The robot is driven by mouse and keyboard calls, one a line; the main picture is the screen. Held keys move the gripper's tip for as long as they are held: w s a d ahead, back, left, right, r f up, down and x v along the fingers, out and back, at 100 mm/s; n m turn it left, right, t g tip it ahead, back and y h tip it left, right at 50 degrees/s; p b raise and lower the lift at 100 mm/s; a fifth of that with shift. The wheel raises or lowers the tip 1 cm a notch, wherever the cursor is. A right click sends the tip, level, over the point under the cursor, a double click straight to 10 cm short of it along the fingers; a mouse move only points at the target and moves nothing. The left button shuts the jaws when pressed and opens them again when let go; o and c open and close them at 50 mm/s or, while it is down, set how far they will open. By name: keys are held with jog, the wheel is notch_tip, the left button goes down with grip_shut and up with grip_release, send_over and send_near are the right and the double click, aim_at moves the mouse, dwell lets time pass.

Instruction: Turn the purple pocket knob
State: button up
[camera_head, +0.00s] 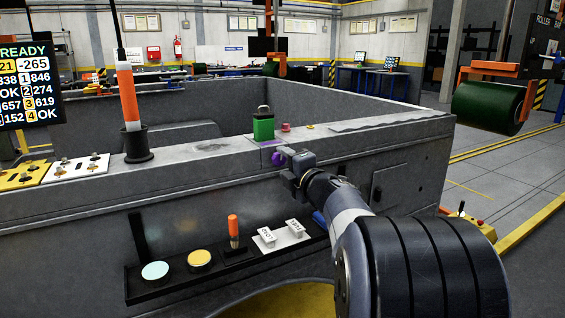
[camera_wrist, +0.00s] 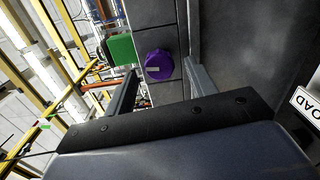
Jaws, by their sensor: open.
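The purple pocket knob (camera_wrist: 159,65) is a round purple knob with a small pale mark, set on a grey face of the carrier. In the wrist view it sits just beyond the fingertips, between the two fingers' lines. In the head view the knob (camera_head: 277,158) shows as a small purple patch just left of my gripper (camera_head: 288,168). My gripper is open in the wrist view (camera_wrist: 160,80), its two fingers apart with nothing between them. I cannot tell whether either finger touches the knob.
A green padlock (camera_head: 263,127) stands on the ledge above the knob, and shows as a green block (camera_wrist: 121,48) close to the left finger. A black tray (camera_head: 190,280) with discs, an orange-handled tool and white tags sits below. An orange-and-white post (camera_head: 129,97) rises at left.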

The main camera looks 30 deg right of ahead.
jog(key=s+p, duration=0.1)
jog(key=s, duration=0.7)
jog(key=shift+s+d, duration=0.15)
jog(key=shift+s, duration=0.25)
jog(key=w+b, duration=0.1)
jog(key=w, duration=1)
jog(key=shift+a, duration=0.2)
jog(key=shift+s, duration=0.1)
jog(key=shift+s, duration=0.1)
